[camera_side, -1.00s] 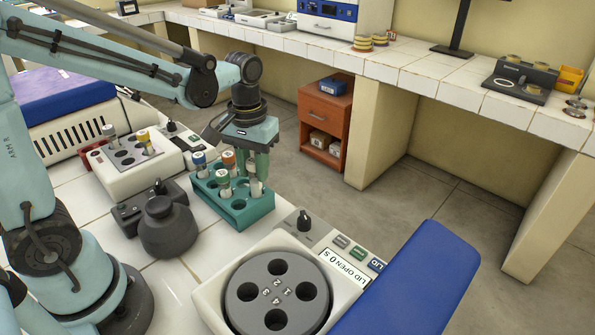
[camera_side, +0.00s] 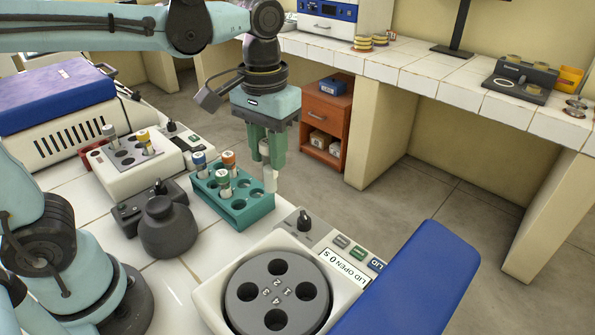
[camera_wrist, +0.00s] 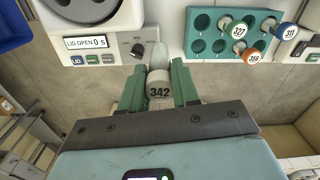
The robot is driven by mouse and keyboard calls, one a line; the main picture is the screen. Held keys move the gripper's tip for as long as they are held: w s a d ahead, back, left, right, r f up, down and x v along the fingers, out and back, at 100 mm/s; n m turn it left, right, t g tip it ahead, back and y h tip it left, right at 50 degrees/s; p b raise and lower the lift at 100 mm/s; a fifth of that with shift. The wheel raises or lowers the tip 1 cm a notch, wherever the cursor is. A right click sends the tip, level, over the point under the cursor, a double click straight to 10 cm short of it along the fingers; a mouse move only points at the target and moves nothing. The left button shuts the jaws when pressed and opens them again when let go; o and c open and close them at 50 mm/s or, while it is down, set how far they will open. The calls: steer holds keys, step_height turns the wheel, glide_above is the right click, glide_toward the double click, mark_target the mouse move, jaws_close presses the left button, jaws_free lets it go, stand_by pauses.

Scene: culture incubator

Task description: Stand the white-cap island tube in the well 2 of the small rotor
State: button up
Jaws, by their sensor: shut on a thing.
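My gripper (camera_side: 267,155) is shut on the white-cap tube (camera_side: 270,182), which hangs upright with its lower end showing below the fingers. In the wrist view, its cap (camera_wrist: 160,90), marked 342, sits between the fingers (camera_wrist: 158,68). In the side view, the tube is at the right end of the teal rack (camera_side: 240,217), apparently above its top. The small rotor (camera_side: 257,311) lies uncovered in the white centrifuge, nearer the side camera. It has wells around the digits 1 to 4; well 2 looks like the far one (camera_side: 278,267). The wells look empty.
The rack holds several tubes with blue, orange and green caps. The centrifuge's blue lid (camera_side: 415,285) is open to the right, and a black knob (camera_side: 304,220) stands up on its panel. A dark round-bodied device (camera_side: 167,228) stands left of the rack.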

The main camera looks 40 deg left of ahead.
steer(key=s+d+r+m, duration=0.2)
steer(key=s+d+m, duration=0.2)
steer(key=s+d, duration=0.5)
steer(key=shift+w+d+f, duration=0.1)
steer(key=shift+w+f, duration=0.1)
steer(key=shift+f, duration=0.7)
steer(key=shift+w+d+f, duration=0.1)
steer(key=shift+w+f, duration=0.15)
steer(key=shift+f, duration=0.6)
steer(key=shift+w+d+f, duration=0.1)
steer(key=shift+w+f, duration=0.1)
steer(key=shift+f, duration=0.7)
steer(key=shift+f, duration=0.4)
steer(key=shift+f, duration=0.8)
steer(key=shift+f, duration=0.1)
steer(key=shift+f, duration=1.55)
